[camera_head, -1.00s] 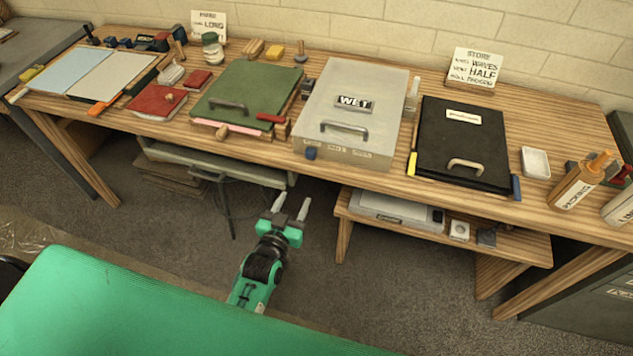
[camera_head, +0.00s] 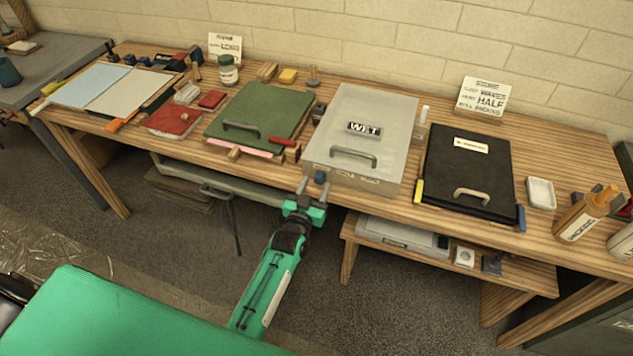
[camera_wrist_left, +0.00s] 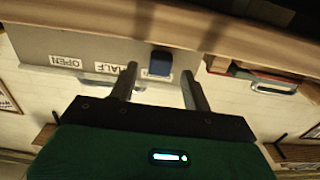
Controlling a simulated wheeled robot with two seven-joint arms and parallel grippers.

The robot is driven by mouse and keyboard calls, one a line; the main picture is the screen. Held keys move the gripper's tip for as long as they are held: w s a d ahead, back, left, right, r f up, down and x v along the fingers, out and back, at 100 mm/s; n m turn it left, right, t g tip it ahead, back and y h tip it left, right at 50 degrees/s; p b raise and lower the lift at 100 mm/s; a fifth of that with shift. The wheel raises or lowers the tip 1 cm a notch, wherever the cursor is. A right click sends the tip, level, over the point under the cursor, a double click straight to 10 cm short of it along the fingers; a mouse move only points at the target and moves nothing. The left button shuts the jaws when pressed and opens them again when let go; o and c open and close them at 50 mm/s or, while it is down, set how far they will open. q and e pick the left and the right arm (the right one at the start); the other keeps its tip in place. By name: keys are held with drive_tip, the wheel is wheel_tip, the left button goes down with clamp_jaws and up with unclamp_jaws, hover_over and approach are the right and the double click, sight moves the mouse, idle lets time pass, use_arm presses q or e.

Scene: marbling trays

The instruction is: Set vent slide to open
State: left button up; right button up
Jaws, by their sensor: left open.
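A pale grey box (camera_head: 385,112) marked WET stands on the bench with a metal handle on its lid. Its vent slide has a blue knob (camera_head: 320,176) at the left end of the front face. In the left wrist view the blue knob (camera_wrist_left: 161,62) is beside the third label, which is partly hidden; the upside-down OPEN label (camera_wrist_left: 65,62) and HALF label (camera_wrist_left: 112,69) lie to its left. My left gripper (camera_head: 314,188) is open and empty just in front of the knob, its fingertips to either side of it in the wrist view. My right gripper is out of view.
A lower shelf (camera_head: 400,247) holds a grey tray beneath.

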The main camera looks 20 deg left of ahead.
use_arm(q)
drive_tip(key=shift+w, duration=0.75)
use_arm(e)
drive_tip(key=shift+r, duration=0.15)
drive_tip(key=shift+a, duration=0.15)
use_arm(q)
clamp_jaws()
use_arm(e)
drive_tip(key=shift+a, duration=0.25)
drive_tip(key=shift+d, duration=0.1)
